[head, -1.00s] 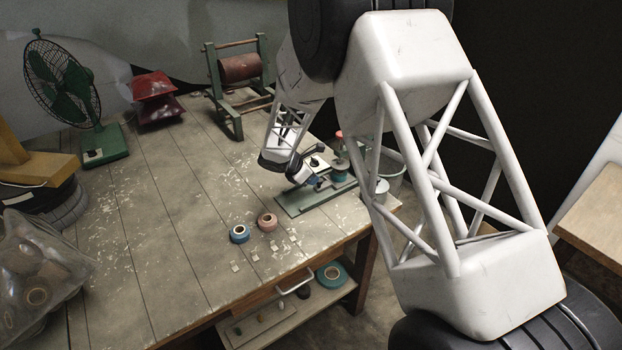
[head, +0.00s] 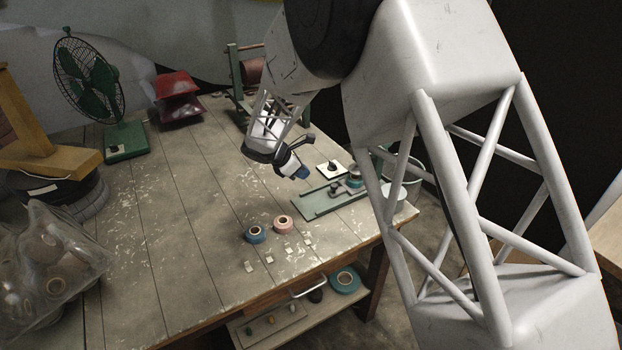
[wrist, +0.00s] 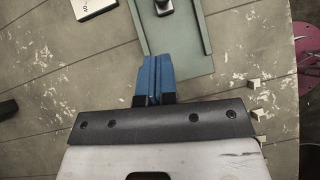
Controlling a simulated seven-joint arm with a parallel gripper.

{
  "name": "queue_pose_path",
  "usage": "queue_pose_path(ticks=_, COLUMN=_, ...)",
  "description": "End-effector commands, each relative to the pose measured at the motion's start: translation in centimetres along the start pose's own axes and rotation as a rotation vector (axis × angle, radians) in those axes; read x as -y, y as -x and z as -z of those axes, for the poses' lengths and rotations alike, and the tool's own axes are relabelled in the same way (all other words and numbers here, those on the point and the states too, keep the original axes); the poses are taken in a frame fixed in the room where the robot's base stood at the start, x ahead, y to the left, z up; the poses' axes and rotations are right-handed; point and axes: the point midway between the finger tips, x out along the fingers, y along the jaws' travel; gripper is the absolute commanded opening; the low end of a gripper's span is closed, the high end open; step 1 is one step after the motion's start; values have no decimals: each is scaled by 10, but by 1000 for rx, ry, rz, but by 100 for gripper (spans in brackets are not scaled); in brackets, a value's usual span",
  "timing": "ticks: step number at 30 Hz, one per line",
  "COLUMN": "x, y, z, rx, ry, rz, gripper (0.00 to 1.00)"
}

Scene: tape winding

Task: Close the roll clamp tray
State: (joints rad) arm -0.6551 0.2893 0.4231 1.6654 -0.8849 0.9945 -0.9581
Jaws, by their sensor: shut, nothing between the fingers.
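The roll clamp tray (head: 312,208) is a green, low-rimmed base near the table's right front edge. A small dark clamp part (head: 336,190) stands on it, with a teal roll (head: 355,178) farther right, partly hidden by my arm. In the wrist view the tray (wrist: 185,62) reaches down from the top, and the clamp part (wrist: 163,6) is cut off by the frame. My gripper (head: 304,173) has blue fingers, shut and empty. They show by the tray's near-left end in the wrist view (wrist: 152,60). Whether they touch it I cannot tell.
A white plate with a black knob (head: 333,168) lies behind the tray. A green fan (head: 88,80) stands far left. The table's middle is clear.

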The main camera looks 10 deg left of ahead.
Motion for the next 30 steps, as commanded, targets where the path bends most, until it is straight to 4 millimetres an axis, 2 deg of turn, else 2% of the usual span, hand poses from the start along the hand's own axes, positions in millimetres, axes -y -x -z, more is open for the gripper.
queue_pose_path(ticks=7, x=0, y=16, z=0, rx=0, ry=0, rz=0, gripper=0)
queue_pose_path(ticks=18, x=0, y=18, z=1, rx=0, ry=0, rz=0, gripper=0)
queue_pose_path(ticks=24, x=5, y=26, z=14, rx=0, ry=2, rz=8, gripper=0)
queue_pose_path(ticks=30, x=5, y=26, z=15, rx=0, ry=1, rz=10, gripper=0)
